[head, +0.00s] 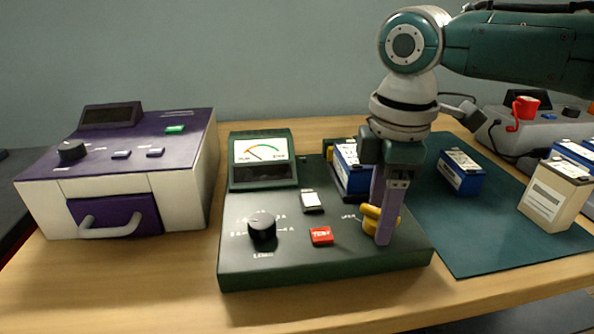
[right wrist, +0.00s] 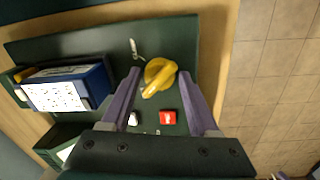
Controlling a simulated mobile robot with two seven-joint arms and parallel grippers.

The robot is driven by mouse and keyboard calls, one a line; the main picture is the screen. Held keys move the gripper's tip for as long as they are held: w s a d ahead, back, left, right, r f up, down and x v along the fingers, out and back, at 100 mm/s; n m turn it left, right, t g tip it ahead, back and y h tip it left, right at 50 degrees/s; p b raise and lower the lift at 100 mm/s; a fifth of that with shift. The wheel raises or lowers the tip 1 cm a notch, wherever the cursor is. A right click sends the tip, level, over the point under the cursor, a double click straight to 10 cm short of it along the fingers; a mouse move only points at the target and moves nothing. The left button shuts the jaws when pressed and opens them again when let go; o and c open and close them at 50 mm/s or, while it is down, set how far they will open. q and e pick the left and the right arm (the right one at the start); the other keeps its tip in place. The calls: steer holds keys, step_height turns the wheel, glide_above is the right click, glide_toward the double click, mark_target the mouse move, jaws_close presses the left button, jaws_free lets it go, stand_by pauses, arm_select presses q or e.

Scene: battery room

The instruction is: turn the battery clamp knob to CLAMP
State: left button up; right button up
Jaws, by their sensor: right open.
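The yellow clamp knob (head: 370,216) sits at the front right of the dark green tester (head: 320,270). It also shows in the right wrist view (right wrist: 158,76), its bar lying at a slant. My right gripper (head: 383,238) points down at the knob. In the right wrist view its two purple fingers (right wrist: 158,74) are open, one on each side of the knob; I cannot tell whether they touch it. In the head view a finger hides part of the knob, and its printed labels are not readable. A blue battery (head: 352,170) stands in the tester behind the knob. My left gripper is not in view.
The tester has a black dial (head: 262,226), a red TEST button (head: 321,236), a white switch (head: 312,202) and a meter (head: 262,151). A purple-and-white unit (head: 120,170) stands at left. At right, a blue battery (head: 461,172) and a beige battery (head: 556,194) stand on a green mat (head: 480,235).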

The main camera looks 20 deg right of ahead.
jaws_close()
stand_by(0.3)
steer(key=shift+r, duration=0.1)
